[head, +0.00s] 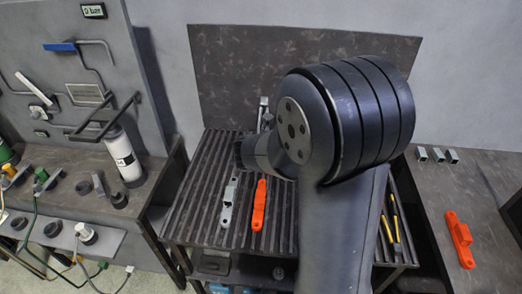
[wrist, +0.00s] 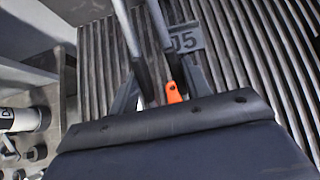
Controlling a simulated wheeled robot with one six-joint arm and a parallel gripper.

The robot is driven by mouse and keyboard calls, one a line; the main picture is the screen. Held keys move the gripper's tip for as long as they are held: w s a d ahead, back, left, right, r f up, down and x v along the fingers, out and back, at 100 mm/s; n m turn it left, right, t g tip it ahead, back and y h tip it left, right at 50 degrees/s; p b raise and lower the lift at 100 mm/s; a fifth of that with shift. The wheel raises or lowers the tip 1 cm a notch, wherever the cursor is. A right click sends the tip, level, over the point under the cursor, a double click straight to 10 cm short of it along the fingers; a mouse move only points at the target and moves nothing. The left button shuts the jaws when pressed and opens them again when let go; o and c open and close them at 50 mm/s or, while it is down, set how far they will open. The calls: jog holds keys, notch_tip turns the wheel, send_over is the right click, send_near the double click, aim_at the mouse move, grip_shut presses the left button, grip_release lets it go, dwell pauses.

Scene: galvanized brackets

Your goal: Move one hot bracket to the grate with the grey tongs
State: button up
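Two light grey rods with dark lower ends, which may be the grey tongs (wrist: 135,38), run away from my gripper (wrist: 160,75) in the wrist view. A light grey upright piece (head: 264,110) shows beyond my arm in the head view. My gripper (head: 246,152) is over the slatted grate (head: 190,200); its dark fingers are on either side of the rods, and I cannot tell whether they grip. An orange piece (head: 259,205), possibly a hot bracket, lies on the grate beside a grey piece (head: 228,203) of similar shape. An orange end with a hole (wrist: 173,92) shows between the fingers.
Another orange piece (head: 460,240) and several small galvanized pieces (head: 437,154) are on the right bench. Yellow-handled tools (head: 390,230) lie at the grate's right. A white cylinder (head: 124,155) stands at left. A dark back panel (head: 240,65) rises behind the grate.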

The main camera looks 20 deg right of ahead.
jog(key=s+r+p, duration=0.2)
jog(key=s+r, duration=0.2)
jog(key=s, duration=0.4)
jog(key=s+r+p, duration=0.3)
jog(key=s+r, duration=0.2)
jog(key=s, duration=0.3)
jog(key=shift+a, duration=0.25)
